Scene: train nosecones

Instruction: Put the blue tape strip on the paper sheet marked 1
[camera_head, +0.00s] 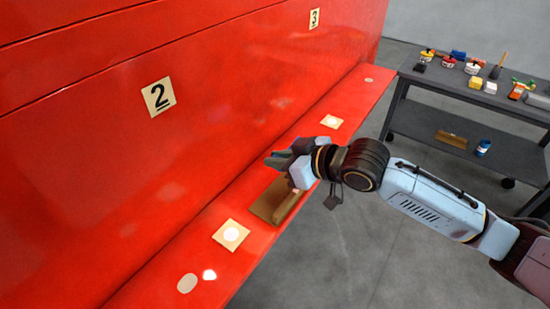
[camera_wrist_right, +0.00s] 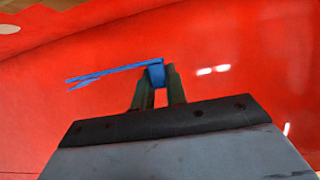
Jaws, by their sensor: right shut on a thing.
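My right gripper (camera_head: 277,160) is shut over the red ledge. In the right wrist view its two fingertips (camera_wrist_right: 157,78) pinch a blue tape strip (camera_wrist_right: 112,73) by one end. The strip sticks out to the left, with red surface behind it. In the head view I cannot clearly make out the strip at the fingers. A paper sheet marked 2 (camera_head: 158,97) and one marked 3 (camera_head: 314,19) are on the red wall. No sheet marked 1 shows. My left gripper is not in view.
A dark cart (camera_head: 455,85) with cans, brushes and blocks stands at the right. Grey floor is clear between.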

